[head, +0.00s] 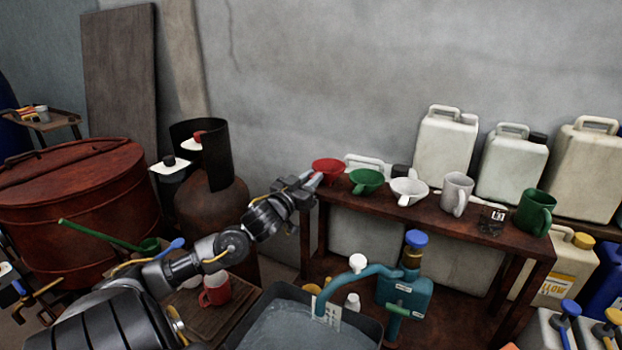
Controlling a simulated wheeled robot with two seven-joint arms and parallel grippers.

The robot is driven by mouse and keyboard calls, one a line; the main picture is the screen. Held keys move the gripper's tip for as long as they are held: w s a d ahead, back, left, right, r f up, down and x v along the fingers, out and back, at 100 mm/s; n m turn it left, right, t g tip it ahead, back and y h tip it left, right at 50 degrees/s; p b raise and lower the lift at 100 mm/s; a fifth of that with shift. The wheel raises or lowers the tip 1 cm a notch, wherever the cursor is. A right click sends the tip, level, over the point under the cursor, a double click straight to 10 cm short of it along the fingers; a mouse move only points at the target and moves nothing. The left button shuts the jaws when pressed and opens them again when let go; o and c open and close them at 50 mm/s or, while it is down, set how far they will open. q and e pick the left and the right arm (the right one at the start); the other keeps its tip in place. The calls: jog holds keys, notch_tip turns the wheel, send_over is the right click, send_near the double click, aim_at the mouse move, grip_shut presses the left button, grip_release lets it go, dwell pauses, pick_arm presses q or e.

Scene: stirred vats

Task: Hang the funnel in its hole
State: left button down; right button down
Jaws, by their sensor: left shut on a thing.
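A red funnel (328,167) is at the left end of a dark wooden bench (424,220), with its wide mouth up and roughly level. My left gripper (313,181) reaches in from the left and is shut on the red funnel at its near left side. The funnel's lower part and the spot under it are hidden, so I cannot tell whether it sits in a hole. A green funnel (367,181) and a white funnel (408,191) stand in line to its right, mouths up. No empty hole shows clearly. My right gripper is not in view.
White jerrycans (446,148) stand behind. A blue-capped teal pump (405,290) and a water-filled vat (300,327) are in front below.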

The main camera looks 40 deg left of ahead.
pick_arm(q)
jog(key=shift+f, duration=0.4)
dwell(0.3)
jog(key=c, duration=1.3)
grip_release()
jog(key=shift+o, duration=0.2)
jog(key=b+v, duration=0.2)
jog(key=v, duration=0.9)
jog(key=shift+w+r, duration=0.1)
